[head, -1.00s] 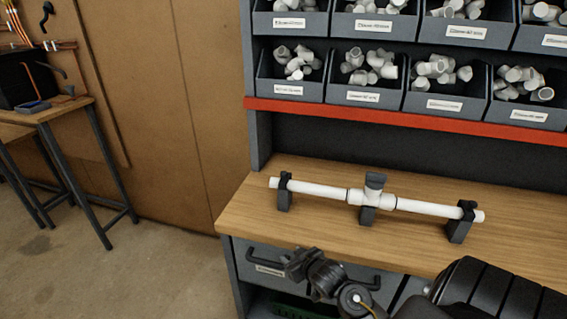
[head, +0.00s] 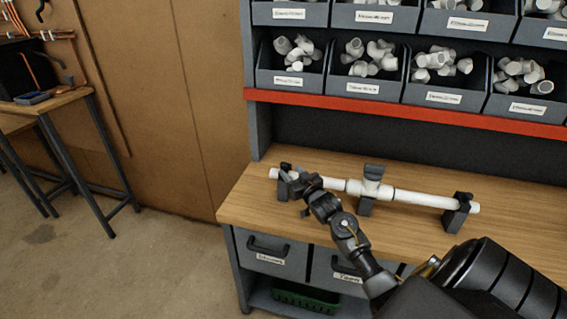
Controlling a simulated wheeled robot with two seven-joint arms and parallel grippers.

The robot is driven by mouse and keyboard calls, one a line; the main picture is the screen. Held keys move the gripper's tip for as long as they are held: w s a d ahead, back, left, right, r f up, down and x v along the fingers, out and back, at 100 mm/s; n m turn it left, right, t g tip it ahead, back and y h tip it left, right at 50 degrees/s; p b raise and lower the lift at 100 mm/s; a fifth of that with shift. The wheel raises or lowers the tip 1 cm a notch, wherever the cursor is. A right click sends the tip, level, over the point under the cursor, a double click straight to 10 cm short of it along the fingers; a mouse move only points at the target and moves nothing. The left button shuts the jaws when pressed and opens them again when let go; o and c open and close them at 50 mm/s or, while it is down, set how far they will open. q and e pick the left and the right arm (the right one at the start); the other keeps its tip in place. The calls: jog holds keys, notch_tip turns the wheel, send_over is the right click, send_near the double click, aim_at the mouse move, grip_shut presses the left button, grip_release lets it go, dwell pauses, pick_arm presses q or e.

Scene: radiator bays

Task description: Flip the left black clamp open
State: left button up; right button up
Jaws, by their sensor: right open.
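A white pipe (head: 415,198) with a grey-capped tee fitting (head: 373,182) in its middle lies across the wooden bench. The left black clamp (head: 285,172) holds the pipe near its left end. Its lower part is partly hidden by my gripper. A middle support (head: 365,207) stands under the tee, and the right black clamp (head: 458,212) is at the right end. My right gripper (head: 292,187) is open, just in front of and right beside the left clamp. I cannot tell whether it touches the clamp. My left gripper is not in view.
Grey bins (head: 290,75) of white fittings stand above a red shelf edge (head: 400,110). Drawers (head: 270,255) and a green crate (head: 305,297) are below. A side table (head: 60,98) is at far left.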

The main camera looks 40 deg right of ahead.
aim_at(285, 165)
jog(key=w, duration=0.4)
jog(key=w+d+p, duration=0.1)
jog(key=w, duration=0.1)
